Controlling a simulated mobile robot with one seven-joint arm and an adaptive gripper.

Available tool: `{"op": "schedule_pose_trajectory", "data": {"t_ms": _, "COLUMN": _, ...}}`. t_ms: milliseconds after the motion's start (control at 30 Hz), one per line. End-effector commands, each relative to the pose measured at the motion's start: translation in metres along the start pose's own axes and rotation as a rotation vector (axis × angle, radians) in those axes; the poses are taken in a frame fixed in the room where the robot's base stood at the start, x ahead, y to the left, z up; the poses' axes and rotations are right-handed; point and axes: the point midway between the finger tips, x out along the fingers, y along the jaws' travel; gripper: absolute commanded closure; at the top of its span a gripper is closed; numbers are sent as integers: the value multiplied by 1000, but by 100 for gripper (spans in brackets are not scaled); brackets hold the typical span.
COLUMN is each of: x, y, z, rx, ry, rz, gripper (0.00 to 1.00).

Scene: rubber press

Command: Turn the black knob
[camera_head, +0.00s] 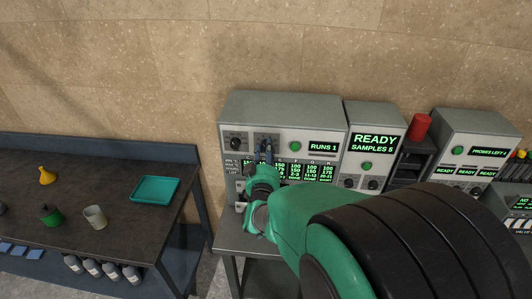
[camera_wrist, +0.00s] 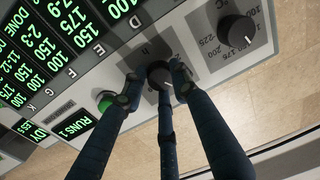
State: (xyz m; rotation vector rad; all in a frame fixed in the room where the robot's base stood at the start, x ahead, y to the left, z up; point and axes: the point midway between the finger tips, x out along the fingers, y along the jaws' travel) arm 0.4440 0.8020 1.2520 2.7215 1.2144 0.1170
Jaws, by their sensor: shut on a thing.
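A grey press unit (camera_head: 285,108) stands on a bench at the centre of the head view. Its front carries two black knobs. One knob (camera_wrist: 158,73), on a dark scale plate marked "h", sits between the fingers of my gripper (camera_head: 264,152). In the wrist view the dark fingers straddle this knob, and my gripper is shut on it. The other black knob (camera_wrist: 237,29), on a plate with °C numbers, is untouched; it also shows in the head view (camera_head: 235,143). A green button (camera_wrist: 106,101) lies beside the gripped knob, close to one finger.
The press screen (camera_head: 323,147) reads RUNS 1, above a table of green numbers. A neighbouring unit (camera_head: 373,120) reads READY, SAMPLES 5. A red cylinder (camera_head: 420,126) stands further right. A dark table (camera_head: 90,175) with a teal tray (camera_head: 155,189) is at left.

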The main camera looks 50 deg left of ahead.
Motion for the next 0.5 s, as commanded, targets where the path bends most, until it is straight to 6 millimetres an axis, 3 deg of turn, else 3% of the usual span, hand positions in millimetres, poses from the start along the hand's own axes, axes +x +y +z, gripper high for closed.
{"op": "schedule_pose_trajectory", "data": {"t_ms": 33, "x": -2, "y": -1, "z": 9, "rx": 18, "ry": -6, "rz": -1, "gripper": 98}}
{"op": "schedule_pose_trajectory", "data": {"t_ms": 500, "x": -2, "y": -2, "z": 12, "rx": 196, "ry": -4, "rz": 1, "gripper": 98}}
